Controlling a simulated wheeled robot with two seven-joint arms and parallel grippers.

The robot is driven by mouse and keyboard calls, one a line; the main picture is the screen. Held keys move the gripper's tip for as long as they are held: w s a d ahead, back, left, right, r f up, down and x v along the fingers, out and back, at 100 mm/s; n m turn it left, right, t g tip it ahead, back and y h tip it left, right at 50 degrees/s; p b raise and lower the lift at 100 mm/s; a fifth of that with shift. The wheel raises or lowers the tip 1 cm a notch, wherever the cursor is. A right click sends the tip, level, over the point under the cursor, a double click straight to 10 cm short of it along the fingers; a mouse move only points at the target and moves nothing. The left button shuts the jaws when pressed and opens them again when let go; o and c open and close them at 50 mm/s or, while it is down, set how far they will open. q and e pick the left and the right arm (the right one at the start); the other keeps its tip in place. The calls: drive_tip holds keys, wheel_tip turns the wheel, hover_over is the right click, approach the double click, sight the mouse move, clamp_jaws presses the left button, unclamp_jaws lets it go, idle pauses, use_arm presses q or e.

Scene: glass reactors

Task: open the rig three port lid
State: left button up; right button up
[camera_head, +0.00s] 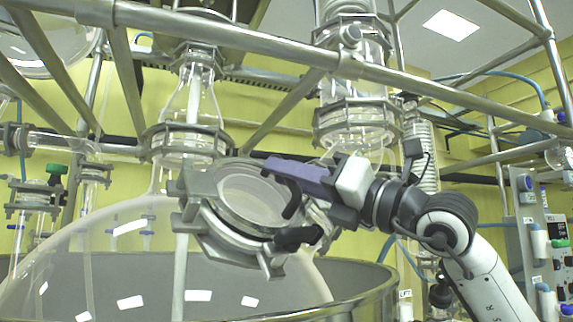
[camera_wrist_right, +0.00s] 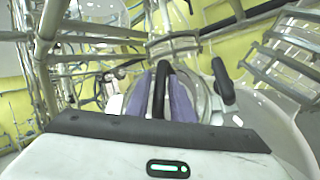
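The port lid (camera_head: 247,192) is a round glass disc in a grey metal clamp ring, tilted, on the large clear glass vessel (camera_head: 110,255) in the head view. It looks seated on its ring; any small gap cannot be made out. My right gripper (camera_head: 277,168), with purple fingers, reaches in from the right over the lid's edge. In the right wrist view the purple fingers (camera_wrist_right: 160,85) lie close on both sides of a black bar handle (camera_wrist_right: 161,80) and appear shut on it. A second black handle (camera_head: 298,237) is beside it. My left gripper is out of view.
A metal rail (camera_head: 270,42) crosses above the lid. A flanged glass column (camera_head: 190,145) stands left of the lid, and another (camera_head: 355,120) hangs behind my right arm. A grey metal basin (camera_head: 365,285) surrounds the vessel. A control panel (camera_head: 548,240) is at the far right.

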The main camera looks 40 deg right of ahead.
drive_tip(key=shift+w, duration=0.1)
clamp_jaws()
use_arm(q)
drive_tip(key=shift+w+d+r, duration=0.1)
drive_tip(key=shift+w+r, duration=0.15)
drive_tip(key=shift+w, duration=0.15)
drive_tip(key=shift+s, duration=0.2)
use_arm(e)
drive_tip(key=shift+r, duration=0.15)
drive_tip(key=shift+s+a+r, duration=0.1)
drive_tip(key=shift+s, duration=0.1)
